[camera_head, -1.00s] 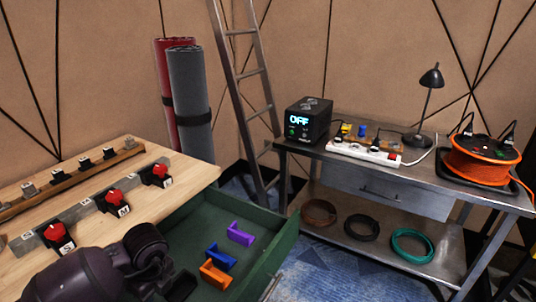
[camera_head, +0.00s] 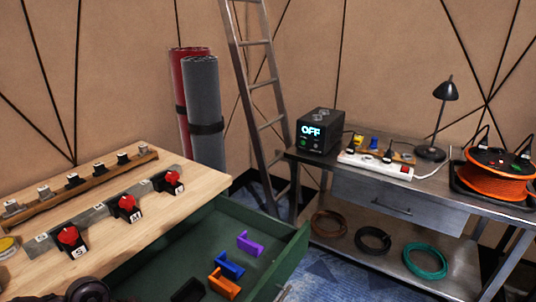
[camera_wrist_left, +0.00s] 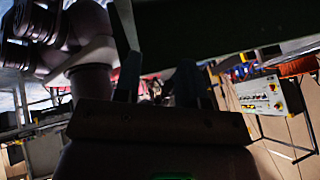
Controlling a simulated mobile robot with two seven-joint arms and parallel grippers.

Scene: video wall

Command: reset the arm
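My left arm (camera_head: 90,290) shows only as a dark rounded part at the bottom left edge of the head view, beside the wooden worktop. Its gripper is outside that view. In the left wrist view, two dark fingers of my left gripper (camera_wrist_left: 157,85) stand apart with a gap between them. The picture there is dark, and I see nothing held in the gap. My right gripper is in neither view.
A wooden worktop (camera_head: 125,215) bears red-knobbed switches. The open green drawer (camera_head: 290,262) below holds purple, blue and orange brackets. A metal bench (camera_head: 330,160) carries the OFF-display box, power strip, lamp and orange cable reel. A ladder (camera_head: 257,90) leans behind.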

